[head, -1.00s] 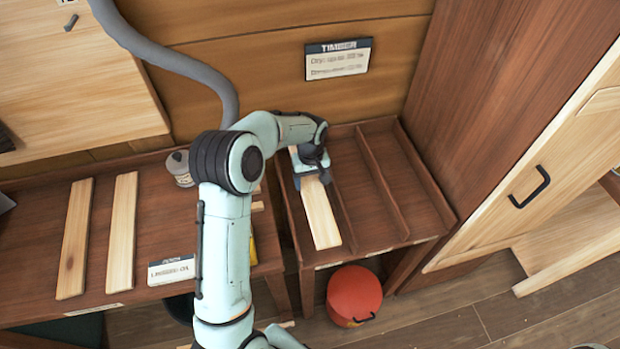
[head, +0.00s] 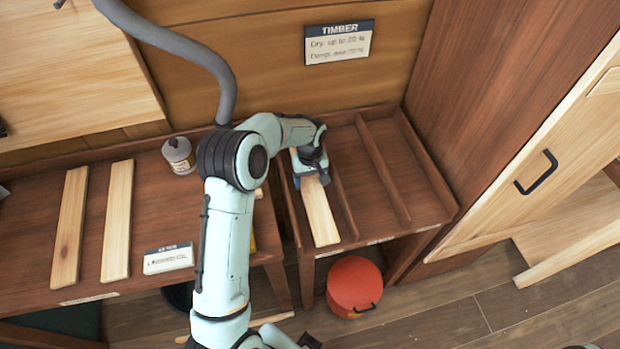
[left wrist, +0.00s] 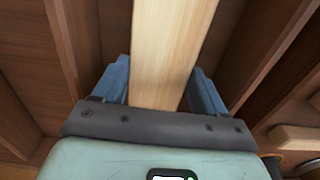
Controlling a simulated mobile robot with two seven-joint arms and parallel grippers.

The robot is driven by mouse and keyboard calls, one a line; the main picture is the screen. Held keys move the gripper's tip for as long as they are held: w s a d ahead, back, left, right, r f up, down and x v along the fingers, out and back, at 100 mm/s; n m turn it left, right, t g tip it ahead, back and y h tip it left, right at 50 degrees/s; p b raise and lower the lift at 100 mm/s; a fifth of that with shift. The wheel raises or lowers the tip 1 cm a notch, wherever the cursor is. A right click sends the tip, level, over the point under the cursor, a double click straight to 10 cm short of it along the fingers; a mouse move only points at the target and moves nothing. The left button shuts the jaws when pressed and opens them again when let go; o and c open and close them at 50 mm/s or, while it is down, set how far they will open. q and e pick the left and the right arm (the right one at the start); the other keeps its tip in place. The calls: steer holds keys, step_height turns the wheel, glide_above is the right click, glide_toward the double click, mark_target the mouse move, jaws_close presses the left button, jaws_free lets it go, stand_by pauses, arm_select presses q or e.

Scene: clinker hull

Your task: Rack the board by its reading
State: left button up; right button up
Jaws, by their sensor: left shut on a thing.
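A pale wooden board (head: 320,216) lies lengthwise in the left bay of the dark wooden rack (head: 437,210). My left gripper (head: 311,180) is over the board's far half and shut on it. In the left wrist view the blue fingers stand on either side of the board (left wrist: 172,50). The far end of the board is hidden by the gripper. The sign headed TIMBER (head: 339,42) hangs on the wall behind the rack; it has a dry line and a damp line, with figures too blurred to read surely. My right gripper is not seen.
The other bays of the rack are empty. Two similar boards (head: 70,228) (head: 117,222) lie on the bench at left, with a small label card (head: 168,259) and a bottle (head: 179,156). A red bucket (head: 354,287) stands below the rack's front. A cabinet (head: 545,160) stands at right.

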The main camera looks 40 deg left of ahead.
arm_select(q)
steer(key=shift+f, duration=0.3)
steer(key=o, duration=1.2)
steer(key=shift+o, duration=0.2)
step_height(320, 180, up, 13)
steer(key=shift+r, duration=0.15)
